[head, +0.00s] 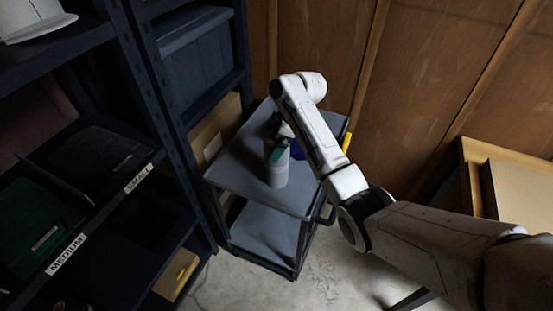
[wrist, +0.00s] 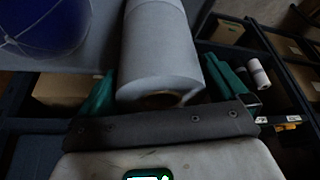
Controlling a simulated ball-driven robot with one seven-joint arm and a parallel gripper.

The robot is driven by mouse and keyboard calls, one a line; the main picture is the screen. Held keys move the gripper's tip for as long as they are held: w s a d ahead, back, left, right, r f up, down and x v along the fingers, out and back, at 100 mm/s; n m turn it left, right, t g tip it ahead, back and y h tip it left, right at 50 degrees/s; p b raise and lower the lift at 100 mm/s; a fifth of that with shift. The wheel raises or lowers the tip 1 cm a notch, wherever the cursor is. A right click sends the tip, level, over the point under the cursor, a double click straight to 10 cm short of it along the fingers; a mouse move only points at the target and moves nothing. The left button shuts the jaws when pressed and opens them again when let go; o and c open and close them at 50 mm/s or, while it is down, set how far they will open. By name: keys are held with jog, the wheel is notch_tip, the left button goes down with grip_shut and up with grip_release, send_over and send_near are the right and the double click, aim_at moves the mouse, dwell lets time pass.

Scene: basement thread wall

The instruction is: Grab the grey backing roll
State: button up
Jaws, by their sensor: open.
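The grey backing roll (head: 277,176) stands upright on the top shelf of a grey cart (head: 235,170) in the head view. In the wrist view the roll (wrist: 160,50) fills the upper middle, with its hollow core end facing my palm. My gripper (wrist: 162,88) is open, with a green finger on each side of the roll's near end. Whether the fingers touch it, I cannot tell. In the head view my gripper (head: 278,151) is at the roll's top and partly hidden by my arm.
A blue object (head: 298,149) is right beside the roll, and it also shows in the wrist view (wrist: 45,22). A yellow item (head: 347,142) is at the cart's right edge. Dark shelving with a blue bin (head: 195,55) stands close on the left. The concrete floor (head: 320,275) in front is mostly clear.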

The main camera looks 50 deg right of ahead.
jog(key=shift+w+a+f, duration=0.1)
jog(key=shift+a+f, duration=0.05)
jog(key=shift+f, duration=0.35)
jog(key=shift+r, duration=0.1)
jog(key=c, duration=1.5)
